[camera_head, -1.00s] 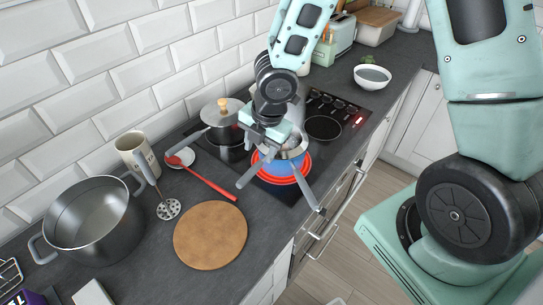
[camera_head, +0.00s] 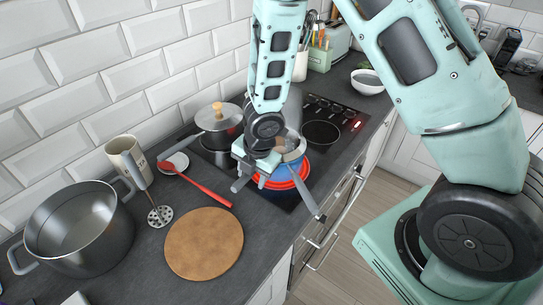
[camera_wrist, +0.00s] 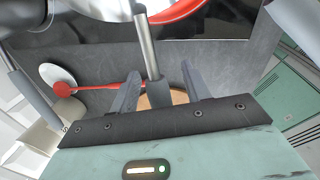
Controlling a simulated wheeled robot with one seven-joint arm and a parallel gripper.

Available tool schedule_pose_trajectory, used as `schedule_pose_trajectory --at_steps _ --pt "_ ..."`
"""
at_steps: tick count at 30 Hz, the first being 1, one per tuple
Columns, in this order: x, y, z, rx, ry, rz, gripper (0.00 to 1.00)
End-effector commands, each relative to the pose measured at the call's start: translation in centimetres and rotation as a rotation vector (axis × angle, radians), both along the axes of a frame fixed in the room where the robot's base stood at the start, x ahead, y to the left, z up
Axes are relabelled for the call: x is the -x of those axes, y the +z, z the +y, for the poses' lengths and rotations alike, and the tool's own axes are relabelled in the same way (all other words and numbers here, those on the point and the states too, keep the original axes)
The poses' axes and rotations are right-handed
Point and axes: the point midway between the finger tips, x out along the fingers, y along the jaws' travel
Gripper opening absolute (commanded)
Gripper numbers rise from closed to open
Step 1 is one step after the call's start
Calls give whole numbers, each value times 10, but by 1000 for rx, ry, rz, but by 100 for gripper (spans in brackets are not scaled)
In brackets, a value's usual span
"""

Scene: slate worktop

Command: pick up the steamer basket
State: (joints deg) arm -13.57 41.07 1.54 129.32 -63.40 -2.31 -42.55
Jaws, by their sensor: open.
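My gripper (camera_wrist: 158,92) is open, with one finger on each side of this handle. I cannot tell whether the fingers touch it. The blue pan (camera_head: 284,178) has a grey handle pointing toward the counter's front edge.
A lidded saucepan (camera_head: 219,128) stands behind on the hob. A round wooden board (camera_head: 204,243), a red spoon (camera_head: 205,188), a masher (camera_head: 159,214), a mug (camera_head: 125,158) and a large pot (camera_head: 78,230) are on the worktop to the left.

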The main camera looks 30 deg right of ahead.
Motion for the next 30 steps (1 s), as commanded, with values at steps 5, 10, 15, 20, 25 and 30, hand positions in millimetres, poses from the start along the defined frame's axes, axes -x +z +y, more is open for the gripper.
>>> schedule_pose_trajectory --at_steps 5,10,15,20,25,30 --pt "0 1 0 0 -1 0 39" --pt "0 1 0 0 -1 0 0" --pt "0 1 0 0 -1 -1 0" --pt "-1 4 0 0 -1 -1 0" --pt "-1 16 -1 -1 -3 -2 0" --pt "-1 39 -1 -1 -4 -3 0"
